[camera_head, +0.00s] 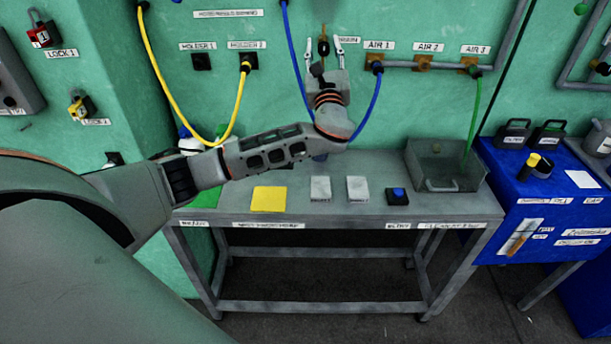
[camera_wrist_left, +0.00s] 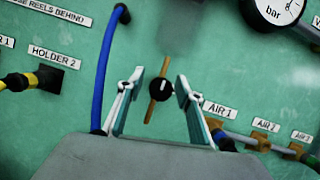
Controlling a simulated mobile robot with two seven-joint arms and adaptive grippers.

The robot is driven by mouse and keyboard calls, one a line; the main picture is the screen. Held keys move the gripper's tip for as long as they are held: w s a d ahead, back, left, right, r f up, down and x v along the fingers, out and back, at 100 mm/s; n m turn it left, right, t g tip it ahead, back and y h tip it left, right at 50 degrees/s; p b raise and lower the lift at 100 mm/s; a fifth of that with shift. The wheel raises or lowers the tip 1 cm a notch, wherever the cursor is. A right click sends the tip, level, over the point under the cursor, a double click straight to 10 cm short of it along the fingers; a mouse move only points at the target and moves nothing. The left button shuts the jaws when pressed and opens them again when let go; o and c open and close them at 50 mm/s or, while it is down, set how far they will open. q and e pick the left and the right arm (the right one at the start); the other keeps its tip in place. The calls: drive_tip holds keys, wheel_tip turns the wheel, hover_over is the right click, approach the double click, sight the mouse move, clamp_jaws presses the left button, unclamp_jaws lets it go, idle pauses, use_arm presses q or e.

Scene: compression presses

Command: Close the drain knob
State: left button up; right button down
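The drain knob (camera_wrist_left: 161,88) is a small round black knob with a white mark pointing roughly up. It sits on a slim brass bar (camera_wrist_left: 153,110) on the green wall, tilted slightly in the left wrist view. In the head view the brass part (camera_head: 323,33) shows just above my left gripper (camera_head: 325,52), beside a partly covered label (camera_head: 347,40). My left gripper is open, one finger on each side of the knob in the left wrist view, with gaps between. I cannot tell how far the fingertips are from the wall. My right gripper is not in view.
Blue hoses (camera_head: 369,110) hang on both sides of my left gripper. A yellow hose (camera_head: 168,92) loops at the left. The AIR 1 outlet (camera_head: 377,64) is close at the right. A grey bench (camera_head: 330,206) with a basin (camera_head: 445,165) stands below.

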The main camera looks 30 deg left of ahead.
use_arm(q)
drive_tip(key=shift+r+m+t+h+p, duration=0.2)
drive_tip(key=shift+m+t+h+p, duration=0.2)
drive_tip(key=shift+m+p, duration=0.5)
drive_tip(key=s+d+f+n+g+h+b, duration=0.1)
drive_tip(key=s+d+f+n+g+h, duration=0.1)
drive_tip(key=s+f, duration=0.8)
drive_tip(key=s+d+f+n+g+h+b, duration=0.1)
drive_tip(key=s+d+f+n+g+h, duration=0.2)
drive_tip(key=f, duration=1.3)
drive_tip(key=shift+s+d+f+n+g, duration=0.25)
drive_tip(key=shift+s+d+n+g, duration=0.95)
drive_tip(key=shift+s+n, duration=2.35)
drive_tip(key=shift+s+d+m+t, duration=0.25)
drive_tip(key=shift+s+m+t, duration=0.05)
drive_tip(key=shift+s+m, duration=0.15)
